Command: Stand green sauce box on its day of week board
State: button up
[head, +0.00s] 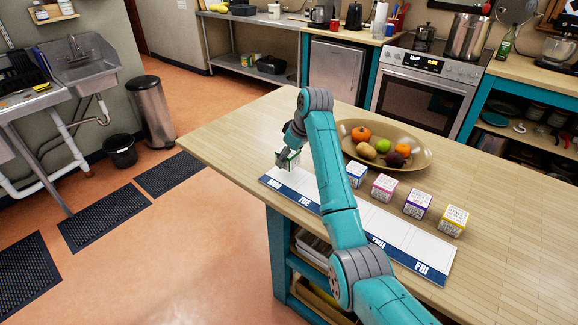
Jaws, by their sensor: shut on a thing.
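My gripper (285,155) is shut on the green sauce box (291,163), a small white box with green edging, mostly hidden by the fingers. It is at the left end of the day of week board (425,251), by the far side of the MON space. I cannot tell whether the box touches the board or hangs just above it. The board is a long white strip with a dark blue front band lettered MON, TUE, THU and FRI. My arm crosses in front of its middle and hides the part between TUE and THU.
Behind the board stand a blue-edged box (356,174), a pink-edged box (384,187), a purple-edged box (417,204) and a yellow-edged box (453,221). A wide bowl (420,152) of fruit stands behind them. The wooden counter is clear at left and far right.

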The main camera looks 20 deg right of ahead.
aim_at(288, 166)
jog(key=shift+f, duration=1.75)
jog(key=shift+f, duration=0.15)
jog(key=o, duration=1.3)
jog(key=v, duration=1.2)
jog(key=shift+w+a+r, duration=0.1)
jog(key=shift+r, duration=0.1)
